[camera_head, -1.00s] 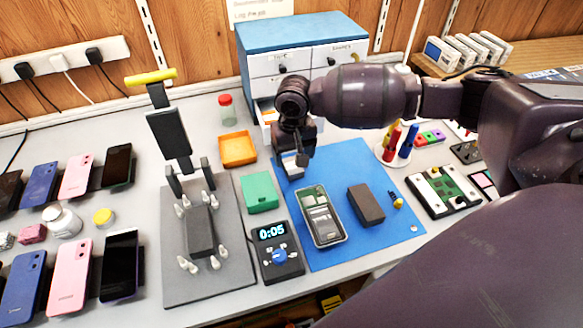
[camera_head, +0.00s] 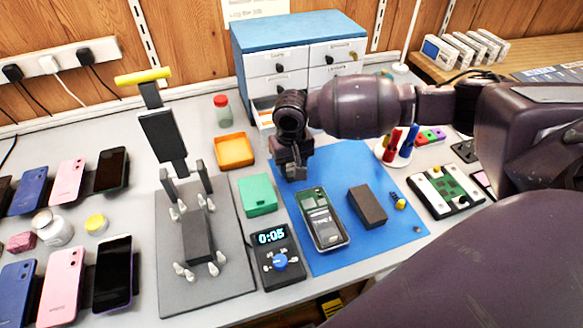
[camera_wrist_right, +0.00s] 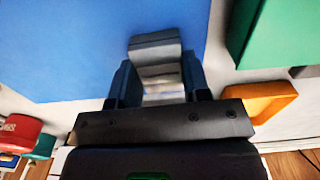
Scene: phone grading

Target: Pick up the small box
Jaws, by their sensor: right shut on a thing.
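My right gripper (camera_head: 292,172) is over the back left corner of the blue mat (camera_head: 350,165), pointing down. In the right wrist view its two fingers (camera_wrist_right: 160,84) are closed on the sides of a small grey box (camera_wrist_right: 154,48) with a paler middle. In the head view the gripper mostly hides this box. I cannot tell whether the box still touches the mat. My left gripper is not in view.
A green box (camera_head: 257,194), an orange tray (camera_head: 234,150) and a timer (camera_head: 275,256) lie left of the mat. An opened phone (camera_head: 321,219) and a dark block (camera_head: 367,206) lie on it. A drawer cabinet (camera_head: 300,62) stands behind.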

